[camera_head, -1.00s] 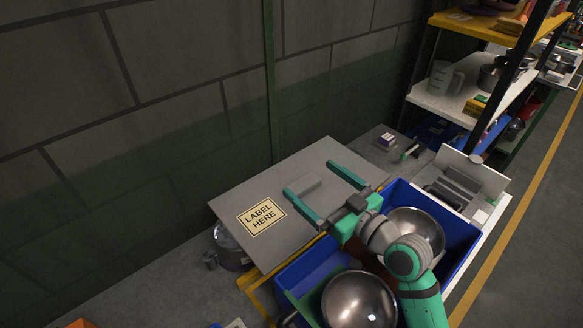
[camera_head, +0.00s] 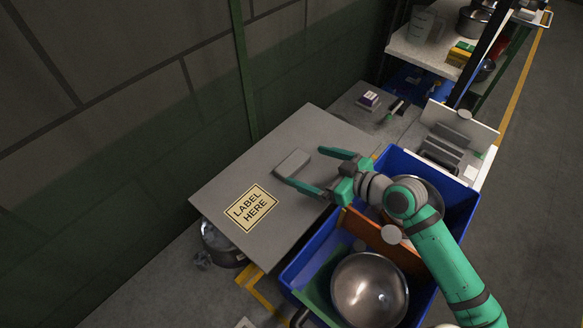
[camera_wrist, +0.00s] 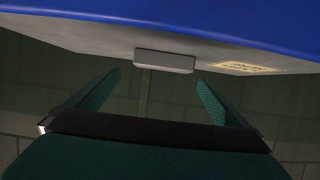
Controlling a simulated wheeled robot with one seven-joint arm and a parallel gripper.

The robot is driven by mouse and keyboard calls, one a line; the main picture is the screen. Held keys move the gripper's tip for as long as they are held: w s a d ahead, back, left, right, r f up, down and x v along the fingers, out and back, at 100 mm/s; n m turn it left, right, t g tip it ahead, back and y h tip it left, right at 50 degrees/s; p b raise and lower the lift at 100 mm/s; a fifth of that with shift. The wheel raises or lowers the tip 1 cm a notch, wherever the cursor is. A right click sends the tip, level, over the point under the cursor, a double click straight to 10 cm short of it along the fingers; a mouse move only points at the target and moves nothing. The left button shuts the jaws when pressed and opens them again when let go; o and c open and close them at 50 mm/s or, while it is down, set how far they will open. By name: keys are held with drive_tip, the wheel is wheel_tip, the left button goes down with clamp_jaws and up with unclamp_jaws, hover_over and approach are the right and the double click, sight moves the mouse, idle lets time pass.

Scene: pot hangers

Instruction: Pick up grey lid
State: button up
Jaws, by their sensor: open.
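The grey lid appears to be the small flat grey block (camera_head: 292,163) lying on the grey board marked "LABEL HERE" (camera_head: 213,195). My gripper (camera_head: 303,166) is open and empty, with its green fingers pointing left toward the block. In the head view the block is by the fingertips, overlapping the lower one; the height gap is hard to judge. In the wrist view the block (camera_wrist: 165,62) shows beyond and between the two separated fingertips (camera_wrist: 159,79). It is not gripped.
A blue bin (camera_head: 462,212) with metal bowls (camera_head: 369,290) and dividers is right of the board, under my arm. A small purple-and-white box (camera_head: 369,100) lies behind. A grey-and-white device (camera_head: 455,140) and a shelf (camera_head: 430,47) are farther back. A wall runs along the left.

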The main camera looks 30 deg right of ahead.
sight(293, 162)
drive_tip(key=shift+x, duration=2.7)
drive_tip(key=shift+s+a+f, duration=0.15)
drive_tip(key=shift+a, duration=0.05)
drive_tip(key=c, duration=1.3)
